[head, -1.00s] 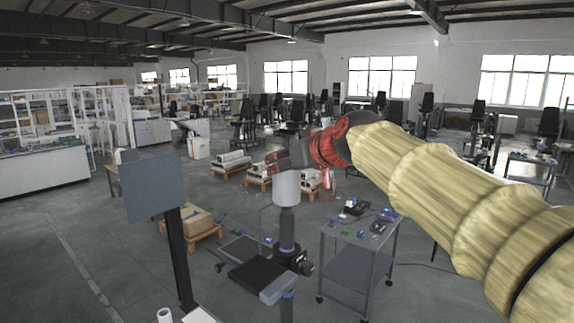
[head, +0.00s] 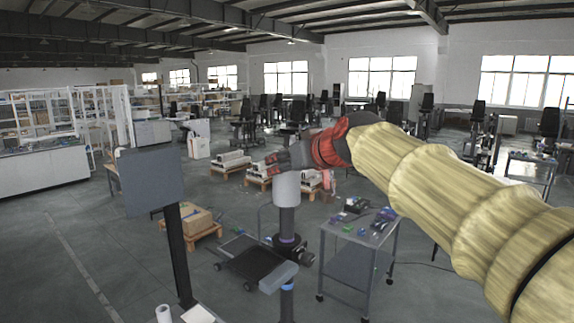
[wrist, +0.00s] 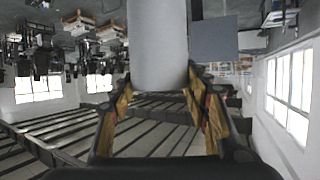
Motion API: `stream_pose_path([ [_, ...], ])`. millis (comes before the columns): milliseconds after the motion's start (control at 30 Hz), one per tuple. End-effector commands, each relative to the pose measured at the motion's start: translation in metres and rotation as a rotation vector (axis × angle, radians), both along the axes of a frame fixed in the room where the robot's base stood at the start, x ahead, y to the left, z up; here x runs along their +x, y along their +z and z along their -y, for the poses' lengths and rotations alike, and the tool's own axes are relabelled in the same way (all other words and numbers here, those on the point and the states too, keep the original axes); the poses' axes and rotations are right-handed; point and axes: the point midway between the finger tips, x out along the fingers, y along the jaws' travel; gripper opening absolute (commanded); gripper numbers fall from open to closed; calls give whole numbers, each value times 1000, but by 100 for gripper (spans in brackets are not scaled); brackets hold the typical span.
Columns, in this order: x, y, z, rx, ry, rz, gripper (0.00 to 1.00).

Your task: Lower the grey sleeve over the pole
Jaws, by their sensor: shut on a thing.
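The grey sleeve (head: 286,187) is a short upright cylinder in the middle of the head view. My gripper (head: 285,163) is shut on its upper part. In the wrist view the sleeve (wrist: 158,45) fills the space between the two fingers (wrist: 160,100). The dark pole (head: 287,222) stands upright directly below the sleeve, and its visible part meets the sleeve's lower edge. A purple ring shows lower on the pole. The pole's top is hidden, so I cannot tell how far it is inside the sleeve. The pole does not show in the wrist view.
A grey panel on a dark post (head: 155,182) stands to the left. A grey cart (head: 350,262) with small items is at the right. Open floor lies at the left.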

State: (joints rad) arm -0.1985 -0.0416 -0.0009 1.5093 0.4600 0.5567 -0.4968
Motion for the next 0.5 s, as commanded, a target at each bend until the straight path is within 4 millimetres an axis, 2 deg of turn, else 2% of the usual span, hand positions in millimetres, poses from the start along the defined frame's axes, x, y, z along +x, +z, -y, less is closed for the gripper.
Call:
stream_pose_path([
  [500, 0, -29, 0, 1, 0, 2, 16],
])
